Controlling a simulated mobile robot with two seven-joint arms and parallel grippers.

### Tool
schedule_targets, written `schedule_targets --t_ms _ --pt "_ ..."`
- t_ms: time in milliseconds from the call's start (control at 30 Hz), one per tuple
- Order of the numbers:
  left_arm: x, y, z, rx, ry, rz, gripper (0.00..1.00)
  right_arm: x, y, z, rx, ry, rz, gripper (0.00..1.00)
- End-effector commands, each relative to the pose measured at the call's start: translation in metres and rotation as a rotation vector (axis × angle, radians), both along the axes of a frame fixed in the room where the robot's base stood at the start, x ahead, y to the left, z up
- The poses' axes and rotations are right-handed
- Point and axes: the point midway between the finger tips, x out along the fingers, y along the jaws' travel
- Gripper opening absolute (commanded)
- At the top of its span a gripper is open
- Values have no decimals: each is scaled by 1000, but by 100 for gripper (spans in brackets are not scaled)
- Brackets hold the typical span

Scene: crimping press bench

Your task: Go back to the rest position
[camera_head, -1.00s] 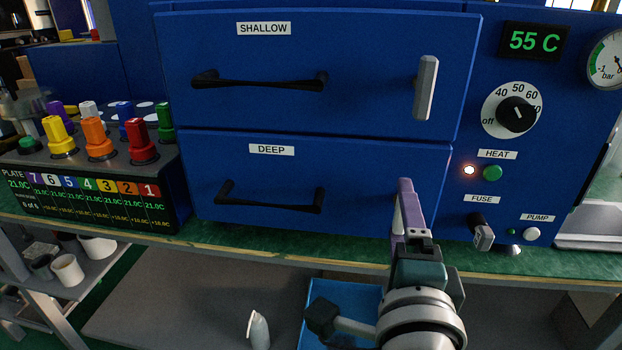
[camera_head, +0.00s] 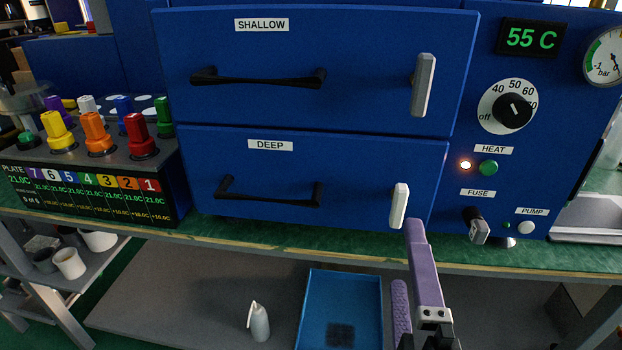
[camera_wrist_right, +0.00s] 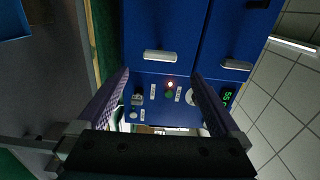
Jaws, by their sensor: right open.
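My right gripper (camera_head: 410,270) is in the lower right of the head view, with purple fingers spread apart and nothing between them. It is just below and to the right of the white latch handle (camera_head: 399,206) on the drawer marked DEEP (camera_head: 270,185), apart from it as far as I can tell. In the right wrist view the two fingers (camera_wrist_right: 160,98) are wide apart, with the blue panel beyond them. Both the DEEP drawer and the SHALLOW drawer (camera_head: 350,45) look shut. My left gripper is not in view.
The green bench edge (camera_head: 300,246) runs below the drawers. A blue tray (camera_head: 340,285) and a white bottle (camera_head: 259,322) are on the lower shelf. The right panel has a knob (camera_head: 512,110) and a fuse holder (camera_head: 478,228). Coloured plugs (camera_head: 97,135) stand at left.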

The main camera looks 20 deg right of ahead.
Motion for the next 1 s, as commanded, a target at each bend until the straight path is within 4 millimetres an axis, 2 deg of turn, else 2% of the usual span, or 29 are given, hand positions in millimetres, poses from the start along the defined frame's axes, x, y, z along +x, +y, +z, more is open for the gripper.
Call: schedule_targets --t_ms 133,533,667,767,867,1000 --pt "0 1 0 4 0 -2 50 -6 4 0 1 -1 0 100" --pt "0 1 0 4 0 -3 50 -6 4 0 1 -1 1 100" --pt "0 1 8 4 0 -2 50 2 9 11 -19 11 54 100" --pt "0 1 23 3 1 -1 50 18 25 33 -78 48 196 100" --pt "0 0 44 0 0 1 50 34 53 62 -200 120 413 100" --pt "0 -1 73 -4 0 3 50 36 90 89 -440 277 729 100"
